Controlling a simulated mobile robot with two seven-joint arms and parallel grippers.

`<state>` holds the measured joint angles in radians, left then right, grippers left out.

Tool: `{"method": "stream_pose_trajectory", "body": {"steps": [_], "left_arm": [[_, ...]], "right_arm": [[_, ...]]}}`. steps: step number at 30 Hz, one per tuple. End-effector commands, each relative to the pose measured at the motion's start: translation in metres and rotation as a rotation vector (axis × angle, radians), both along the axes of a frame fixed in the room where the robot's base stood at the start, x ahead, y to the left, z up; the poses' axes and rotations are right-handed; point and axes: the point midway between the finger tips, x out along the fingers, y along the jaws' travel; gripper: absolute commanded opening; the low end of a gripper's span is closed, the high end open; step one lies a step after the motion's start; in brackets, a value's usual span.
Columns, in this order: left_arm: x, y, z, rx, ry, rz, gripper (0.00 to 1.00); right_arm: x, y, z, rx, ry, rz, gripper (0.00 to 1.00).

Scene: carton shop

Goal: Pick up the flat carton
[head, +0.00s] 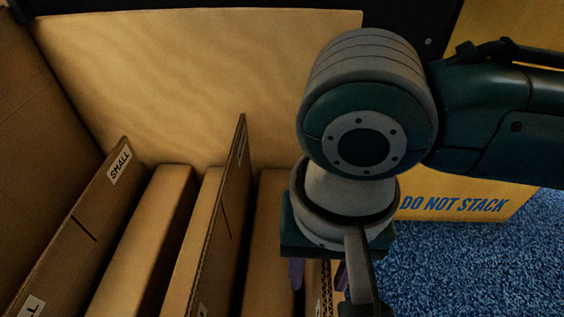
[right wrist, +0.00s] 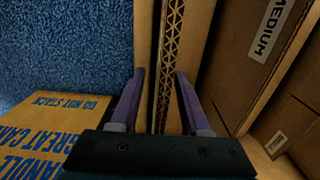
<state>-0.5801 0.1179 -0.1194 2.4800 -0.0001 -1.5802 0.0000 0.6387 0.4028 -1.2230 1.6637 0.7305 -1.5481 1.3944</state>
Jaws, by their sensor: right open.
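My right gripper (head: 318,275) points down at the right side of a rack of cartons. In the right wrist view its two purple fingers (right wrist: 161,75) are apart. The corrugated edge of a flat carton (right wrist: 168,45) runs between them, closer to the right finger; I cannot tell whether they touch. In the head view a bit of this carton's edge (head: 327,292) shows below the gripper; the arm hides the rest. Other flat cartons stand on edge to the left: one labelled SMALL (head: 75,240) and a tall thin one (head: 232,190). My left gripper is out of view.
Wooden dividers (head: 145,235) separate the cartons, with a pale wooden panel (head: 200,85) behind. A carton labelled MEDIUM (right wrist: 245,60) stands close right of the fingers in the wrist view. A yellow DO NOT STACK box (head: 470,205) stands on blue carpet (head: 480,265).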

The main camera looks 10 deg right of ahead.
Motion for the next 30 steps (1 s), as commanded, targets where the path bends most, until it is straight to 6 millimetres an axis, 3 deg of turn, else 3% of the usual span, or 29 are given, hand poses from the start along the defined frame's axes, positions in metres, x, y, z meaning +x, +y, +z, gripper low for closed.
{"method": "stream_pose_trajectory", "body": {"steps": [5,18,30], "left_arm": [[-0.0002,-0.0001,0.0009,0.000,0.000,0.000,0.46],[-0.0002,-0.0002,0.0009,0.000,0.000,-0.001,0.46],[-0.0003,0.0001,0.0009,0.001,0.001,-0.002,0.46]], "right_arm": [[0.0002,0.0000,0.0010,0.001,0.000,0.000,0.46],[0.0002,0.0002,0.0010,0.001,0.000,0.000,0.00],[0.0001,0.0002,0.0010,0.000,0.000,0.001,0.00]]}}
